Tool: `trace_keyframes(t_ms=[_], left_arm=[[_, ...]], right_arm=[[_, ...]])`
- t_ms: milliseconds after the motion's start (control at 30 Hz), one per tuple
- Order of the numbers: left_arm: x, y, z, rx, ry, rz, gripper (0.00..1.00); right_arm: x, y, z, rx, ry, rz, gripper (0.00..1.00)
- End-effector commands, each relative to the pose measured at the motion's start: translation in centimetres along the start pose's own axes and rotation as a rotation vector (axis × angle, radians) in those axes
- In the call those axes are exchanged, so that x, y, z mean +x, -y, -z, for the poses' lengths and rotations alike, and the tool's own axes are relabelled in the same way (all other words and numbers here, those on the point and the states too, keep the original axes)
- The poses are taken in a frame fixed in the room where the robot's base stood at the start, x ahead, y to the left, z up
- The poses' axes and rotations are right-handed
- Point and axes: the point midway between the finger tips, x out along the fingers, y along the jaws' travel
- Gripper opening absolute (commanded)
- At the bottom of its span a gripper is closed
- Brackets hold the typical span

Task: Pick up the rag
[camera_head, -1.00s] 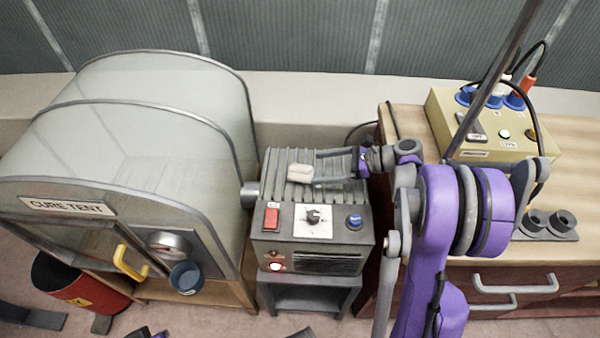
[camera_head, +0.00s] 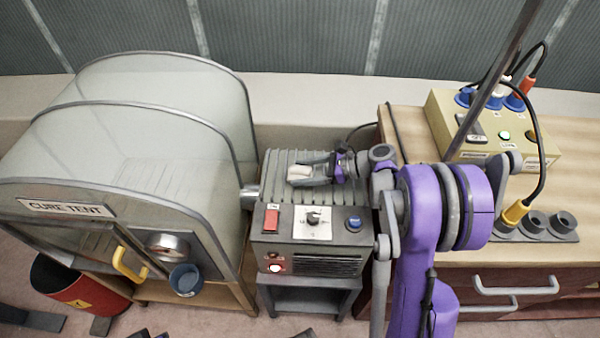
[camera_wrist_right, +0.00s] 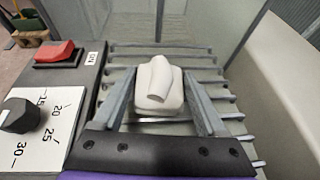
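The rag (camera_head: 300,172) is a small off-white folded piece lying on the ribbed top of the grey heater box (camera_head: 270,240). In the right wrist view the rag (camera_wrist_right: 158,88) lies between the two fingers. My right gripper (camera_head: 292,171) is open, with one finger on each side of the rag, low over the ribs. In the right wrist view the fingers (camera_wrist_right: 158,73) are close to the rag's sides; I cannot tell if they touch it. My left gripper is not clearly seen.
The cure tent (camera_head: 130,150) stands close on the left, with a yellow handle (camera_head: 130,265). On the right is a wooden bench (camera_head: 410,120) with a cream control box (camera_head: 475,140) and a yellow plug (camera_head: 515,212). A red switch (camera_head: 271,220) and dial are on the box front.

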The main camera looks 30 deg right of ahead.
Motion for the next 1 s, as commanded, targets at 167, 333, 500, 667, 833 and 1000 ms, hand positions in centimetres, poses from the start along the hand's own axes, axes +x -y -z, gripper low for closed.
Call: trace_keyframes(t_ms=[167, 333, 500, 667, 833, 1000], left_arm=[[0.0, 0.0, 0.0, 0.0, 0.0, 0.0, 0.0], [0.0, 0.0, 0.0, 0.0, 0.0, 0.0, 0.0], [-0.2, 0.0, 0.1, 0.0, -0.001, 0.0, 0.0], [-0.7, 0.0, 0.4, 0.0, -0.003, 0.0, 0.0], [-1.2, 0.0, 0.6, 0.0, -0.004, 0.0, 0.0], [-1.4, 0.0, 0.8, 0.0, -0.005, 0.0, 0.0]], right_arm=[[0.0, 0.0, 0.0, 0.0, 0.0, 0.0, 0.21], [0.0, 0.0, 0.0, 0.0, 0.0, 0.0, 0.21], [-0.5, 0.0, -1.1, 0.0, 0.0, 0.0, 0.2], [-1.7, 0.0, -4.0, 0.0, 0.0, 0.0, 0.2], [-3.0, 0.0, -7.1, 0.0, 0.0, 0.0, 0.2], [-3.7, 0.0, -8.9, 0.0, 0.0, 0.0, 0.2]])
